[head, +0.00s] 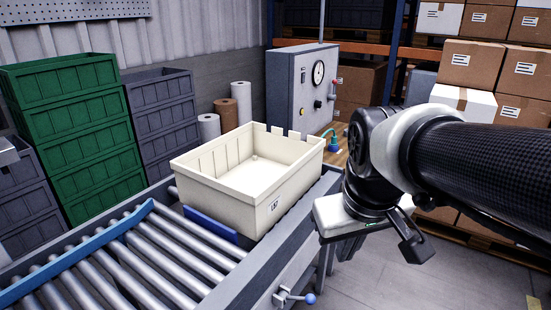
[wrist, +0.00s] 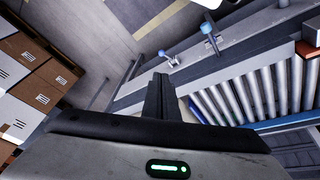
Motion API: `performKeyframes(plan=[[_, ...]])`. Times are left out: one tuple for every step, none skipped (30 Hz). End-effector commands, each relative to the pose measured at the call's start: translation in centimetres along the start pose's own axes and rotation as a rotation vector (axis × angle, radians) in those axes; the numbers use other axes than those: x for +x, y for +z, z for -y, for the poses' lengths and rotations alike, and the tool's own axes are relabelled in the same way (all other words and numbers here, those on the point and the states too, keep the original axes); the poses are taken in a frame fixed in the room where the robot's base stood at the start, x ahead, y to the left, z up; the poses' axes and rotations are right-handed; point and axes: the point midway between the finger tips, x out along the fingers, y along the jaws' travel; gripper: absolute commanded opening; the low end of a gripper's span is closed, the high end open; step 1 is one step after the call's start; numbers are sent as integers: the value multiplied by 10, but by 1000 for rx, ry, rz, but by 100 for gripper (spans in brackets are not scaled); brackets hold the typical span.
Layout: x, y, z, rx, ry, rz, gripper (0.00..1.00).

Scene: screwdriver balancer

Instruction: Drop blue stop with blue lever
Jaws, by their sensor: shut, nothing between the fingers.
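The blue stop (head: 218,226) is a blue bar standing up across the rollers, right against the near side of a cream crate (head: 268,196). The blue lever (head: 309,298) has a round blue knob on the conveyor's side, at the bottom of the head view. In the wrist view, two blue-knobbed levers show on the conveyor side, one nearer the fingers (wrist: 162,54) and one farther right (wrist: 207,28); I cannot tell which is the one in the head view. My gripper (head: 350,248) is shut and empty, beside the conveyor and above the floor. Its closed fingers show in the wrist view (wrist: 160,88).
The roller conveyor (head: 125,268) has a blue bar (head: 75,255) along its left. Behind the crate is a grey gauge box (head: 300,88). Green crates (head: 75,130) stack at left. Cartons (head: 470,65) stand behind my arm. Open floor lies right of the conveyor.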

Motion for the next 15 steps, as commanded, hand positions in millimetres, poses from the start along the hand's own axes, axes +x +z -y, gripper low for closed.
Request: performKeyframes(plan=[[46, 7, 4, -28, -4, 29, 0], [60, 6, 5, -46, -6, 41, 0], [79, 7, 6, -69, -11, 59, 0], [92, 7, 8, -86, -14, 70, 0], [89, -4, 5, -110, -17, 86, 0], [89, -19, 0, -152, -24, 109, 0], [97, -27, -1, -183, -31, 124, 0], [106, -34, -3, -213, -41, 138, 0], [119, -44, -5, -254, -57, 156, 0], [129, -51, -7, -285, -71, 168, 0], [141, -58, -8, -316, -88, 179, 0], [156, -67, -10, -356, -114, 192, 0], [169, -74, -12, -384, -136, 199, 0], [181, -80, -13, -412, -159, 203, 0], [198, -87, -14, -446, -191, 206, 0]])
